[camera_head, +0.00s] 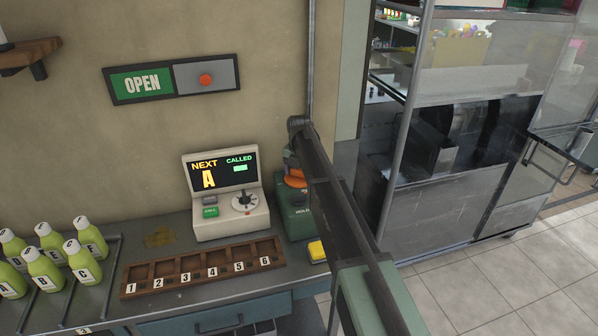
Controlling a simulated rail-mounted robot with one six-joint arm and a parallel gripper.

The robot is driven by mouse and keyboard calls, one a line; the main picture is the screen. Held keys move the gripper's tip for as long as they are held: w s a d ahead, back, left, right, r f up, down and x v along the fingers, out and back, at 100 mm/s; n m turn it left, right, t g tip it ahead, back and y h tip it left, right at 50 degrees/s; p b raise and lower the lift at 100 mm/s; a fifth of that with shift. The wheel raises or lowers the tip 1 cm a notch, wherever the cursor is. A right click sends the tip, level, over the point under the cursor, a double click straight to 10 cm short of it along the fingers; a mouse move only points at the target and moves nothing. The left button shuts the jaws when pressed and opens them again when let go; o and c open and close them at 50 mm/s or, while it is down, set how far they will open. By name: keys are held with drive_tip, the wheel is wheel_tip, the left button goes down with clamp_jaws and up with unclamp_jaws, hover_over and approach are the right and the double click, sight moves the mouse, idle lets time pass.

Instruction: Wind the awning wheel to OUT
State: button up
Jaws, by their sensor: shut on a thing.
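I cannot make out the awning wheel or an OUT mark in this view. My arm (340,200) runs from the bottom right up to a joint by the wall's edge, and its far part is hidden behind its own link. My gripper does not show, so I cannot see what it is on. Just left of the arm, an orange part (294,181) sits on a green box (297,219) marked HOLD, partly covered by the arm.
A display console (227,195) reads NEXT A. A numbered wooden tray (203,269), a yellow block (317,250) and several green bottles (43,269) are on the counter (165,312). An OPEN sign (142,83) hangs on the wall. A metal-and-glass cabinet (440,213) stands right; floor is clear before it.

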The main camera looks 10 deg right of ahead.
sight(299, 170)
idle(0.4)
drive_tip(key=o, duration=0.9)
wheel_tip(299, 170, up, 11)
drive_tip(key=p, duration=1.1)
drive_tip(key=shift+f, duration=0.1)
